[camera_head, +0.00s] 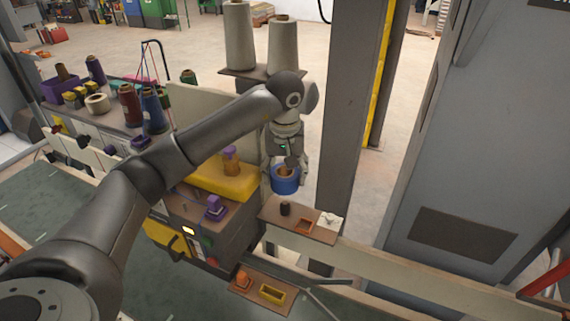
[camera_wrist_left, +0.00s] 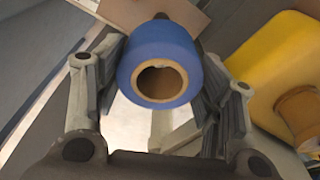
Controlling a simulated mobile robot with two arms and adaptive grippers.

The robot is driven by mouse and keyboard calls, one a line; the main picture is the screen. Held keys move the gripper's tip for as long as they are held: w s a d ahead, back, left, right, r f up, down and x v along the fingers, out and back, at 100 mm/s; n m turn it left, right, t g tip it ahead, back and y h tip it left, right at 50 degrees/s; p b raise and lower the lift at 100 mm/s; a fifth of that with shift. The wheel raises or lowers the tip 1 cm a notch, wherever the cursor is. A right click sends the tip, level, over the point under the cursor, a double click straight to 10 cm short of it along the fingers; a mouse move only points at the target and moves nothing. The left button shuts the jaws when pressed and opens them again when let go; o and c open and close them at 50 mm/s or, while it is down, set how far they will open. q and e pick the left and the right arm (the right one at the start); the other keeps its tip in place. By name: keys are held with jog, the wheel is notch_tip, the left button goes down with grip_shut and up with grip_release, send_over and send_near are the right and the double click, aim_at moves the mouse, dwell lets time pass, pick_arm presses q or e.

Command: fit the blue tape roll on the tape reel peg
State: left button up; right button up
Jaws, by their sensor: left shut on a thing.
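The blue tape roll (camera_head: 286,186) is held by my left gripper (camera_head: 285,172), whose fingers are shut on it. In the left wrist view, the roll (camera_wrist_left: 160,42) sits between the two fingers (camera_wrist_left: 162,75), with its brown core and open hole facing the camera. The roll hangs in the air just above and behind a brown shelf (camera_head: 268,213). A short black post (camera_head: 285,209) stands on that shelf, below the roll and apart from it in the head view; I cannot tell whether it is the tape reel peg. My right gripper is not in view.
An orange tray (camera_head: 304,226) and a white crumpled item (camera_head: 330,220) are on the shelf. A grey column (camera_head: 347,130) rises close on the right. Two tall cones (camera_head: 283,45) stand behind.

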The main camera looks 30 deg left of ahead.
pick_arm(q)
jog(key=shift+f, duration=0.5)
jog(key=shift+d+f+b, duration=0.1)
jog(key=shift+f+b, duration=0.45)
jog(key=shift+b, duration=0.05)
notch_tip(320, 180, down, 2)
jog(key=shift+f+b, duration=0.15)
jog(key=shift+b, duration=0.45)
jog(key=shift+f, duration=0.4)
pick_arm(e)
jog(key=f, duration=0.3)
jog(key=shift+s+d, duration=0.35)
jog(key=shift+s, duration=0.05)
pick_arm(q)
jog(key=shift+b, duration=0.4)
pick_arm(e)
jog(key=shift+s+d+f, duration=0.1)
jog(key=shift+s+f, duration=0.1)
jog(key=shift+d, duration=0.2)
